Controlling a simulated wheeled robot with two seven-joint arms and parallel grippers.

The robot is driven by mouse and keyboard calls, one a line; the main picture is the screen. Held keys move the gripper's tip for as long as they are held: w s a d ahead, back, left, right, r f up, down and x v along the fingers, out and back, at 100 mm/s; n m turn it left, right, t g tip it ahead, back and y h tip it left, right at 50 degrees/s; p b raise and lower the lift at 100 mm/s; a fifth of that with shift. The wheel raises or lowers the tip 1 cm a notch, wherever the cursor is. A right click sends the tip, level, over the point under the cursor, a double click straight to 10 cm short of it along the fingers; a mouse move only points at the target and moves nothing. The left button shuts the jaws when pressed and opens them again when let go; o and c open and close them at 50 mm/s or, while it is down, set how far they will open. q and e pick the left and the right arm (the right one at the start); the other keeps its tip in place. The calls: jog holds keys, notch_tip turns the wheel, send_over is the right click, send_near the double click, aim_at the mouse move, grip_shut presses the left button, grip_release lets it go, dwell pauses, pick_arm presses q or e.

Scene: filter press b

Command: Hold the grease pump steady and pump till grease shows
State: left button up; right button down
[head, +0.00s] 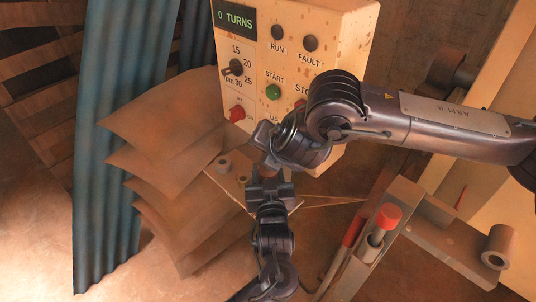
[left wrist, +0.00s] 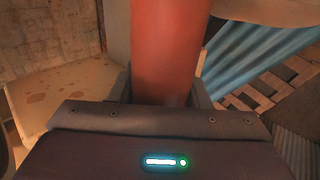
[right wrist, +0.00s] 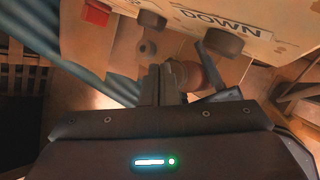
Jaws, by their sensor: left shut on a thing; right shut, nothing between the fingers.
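The grease pump, a red-brown cylinder (left wrist: 170,50), stands between the fingers of my left gripper (left wrist: 168,100) in the left wrist view. In the head view my left gripper (head: 268,182) is low in the middle, and the pump is mostly hidden there by my grippers. My right gripper (head: 268,140) is just above it, in front of the control box. In the right wrist view my right gripper (right wrist: 162,84) is shut and empty. Beside its fingers are a red-brown rounded part (right wrist: 210,74), apparently the pump, and a dark lever-like piece. I see no grease.
A cream control box (head: 255,60) reads "0 TURNS" and has a knob and several buttons. Brown sheets (head: 160,125) hang at the left, beside a blue corrugated panel (head: 120,120). A grey open holder (head: 375,245) with red-topped items stands at the lower right.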

jog(key=shift+f, duration=1.3)
dwell(0.9)
jog(key=shift+r, duration=1.8)
jog(key=shift+r, duration=0.15)
jog(key=shift+r, duration=2.4)
pick_arm(q)
jog(key=o, duration=1.3)
